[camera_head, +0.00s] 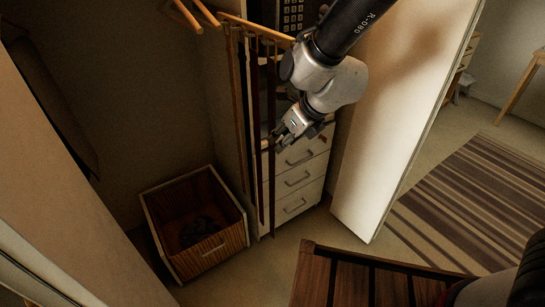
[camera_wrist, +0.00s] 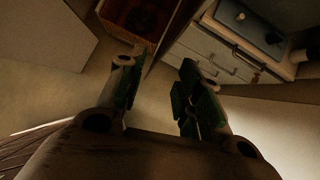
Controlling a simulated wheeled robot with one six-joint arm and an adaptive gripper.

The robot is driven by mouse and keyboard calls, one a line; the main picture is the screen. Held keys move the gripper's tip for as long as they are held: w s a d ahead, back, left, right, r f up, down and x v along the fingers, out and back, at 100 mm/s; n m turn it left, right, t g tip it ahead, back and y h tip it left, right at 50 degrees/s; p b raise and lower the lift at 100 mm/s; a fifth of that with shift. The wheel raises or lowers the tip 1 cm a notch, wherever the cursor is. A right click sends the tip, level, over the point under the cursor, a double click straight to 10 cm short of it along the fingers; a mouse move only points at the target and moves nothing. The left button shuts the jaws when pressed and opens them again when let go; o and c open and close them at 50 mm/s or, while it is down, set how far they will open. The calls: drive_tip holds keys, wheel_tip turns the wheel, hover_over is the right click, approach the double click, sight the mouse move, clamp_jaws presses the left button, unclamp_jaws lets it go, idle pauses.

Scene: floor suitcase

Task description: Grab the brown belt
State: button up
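Several belts hang in a row from a wooden hanger (camera_head: 257,28) in the head view. One is tan (camera_head: 233,75), at the left, and the ones beside it look darker. A dark reddish-brown belt (camera_head: 271,85) hangs at the right end, nearest my gripper (camera_head: 278,142). My gripper is just to the right of the belts' middle height; I cannot tell whether it touches them. In the wrist view my gripper (camera_wrist: 157,90) has its two fingers apart. A thin dark strip (camera_wrist: 160,50) shows beyond the gap, and I cannot tell if it is a belt.
A white drawer unit (camera_head: 303,172) stands behind the belts, with a keypad safe (camera_head: 291,15) above. A wooden crate (camera_head: 207,250) with dark contents sits on the closet floor. An open white door (camera_head: 385,120) stands to the right. A slatted wooden piece (camera_head: 350,280) is in front.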

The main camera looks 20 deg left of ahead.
drive_tip(key=x, duration=0.5)
drive_tip(key=shift+s+a+f, duration=0.15)
drive_tip(key=shift+s, duration=0.05)
drive_tip(key=shift+c, duration=0.3)
